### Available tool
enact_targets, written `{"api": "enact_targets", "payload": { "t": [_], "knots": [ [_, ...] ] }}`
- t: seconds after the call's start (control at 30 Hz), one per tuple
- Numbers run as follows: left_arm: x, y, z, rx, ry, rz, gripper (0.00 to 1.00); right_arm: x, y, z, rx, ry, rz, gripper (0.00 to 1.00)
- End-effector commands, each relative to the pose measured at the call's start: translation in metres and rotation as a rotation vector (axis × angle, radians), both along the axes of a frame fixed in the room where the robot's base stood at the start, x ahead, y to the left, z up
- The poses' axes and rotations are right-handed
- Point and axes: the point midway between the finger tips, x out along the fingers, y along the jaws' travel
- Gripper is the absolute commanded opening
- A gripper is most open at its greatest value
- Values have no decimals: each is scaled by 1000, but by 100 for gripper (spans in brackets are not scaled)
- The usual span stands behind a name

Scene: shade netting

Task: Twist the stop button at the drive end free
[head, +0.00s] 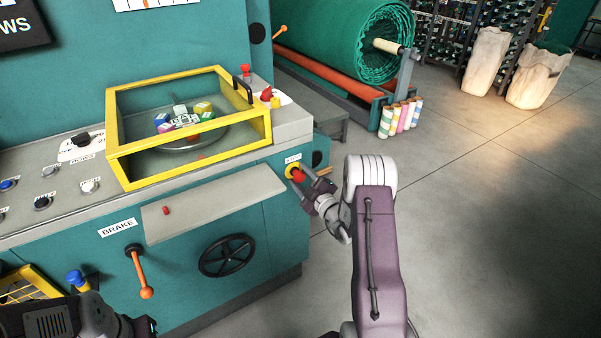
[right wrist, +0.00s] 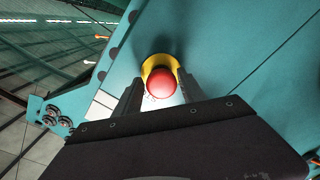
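The red stop button (head: 299,176) sits in a yellow collar on the teal machine's front, under a STOP label (head: 292,159), near the right corner. In the right wrist view the button (right wrist: 161,83) lies between my two right fingers, with its yellow collar (right wrist: 158,62) behind it. My right gripper (head: 312,186) is at the button, one finger on each side. The gaps beside the button are too small to tell whether the fingers touch it. My left arm (head: 75,318) shows at the lower left, and its fingers cannot be made out clearly.
A yellow-framed clear guard (head: 190,153) stands on the console. Below are a grey ledge (head: 215,201), an orange brake lever (head: 140,273) and a black handwheel (head: 228,256). A green netting roll (head: 345,35) is behind.

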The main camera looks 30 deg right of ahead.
Motion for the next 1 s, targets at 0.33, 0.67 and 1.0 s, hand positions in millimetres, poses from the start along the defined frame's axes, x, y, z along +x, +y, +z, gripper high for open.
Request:
{"api": "enact_targets", "payload": {
  "t": [0.33,0.67,1.0],
  "knots": [
    [0,0,-2,0,1,0,36,-1,0,-2,-4,2,0,59],
    [0,0,6,0,1,0,36,-33,-3,-2,-4,3,-2,59],
    [0,0,8,0,1,0,36,-51,-4,-2,-5,2,1,59]
  ]
}}
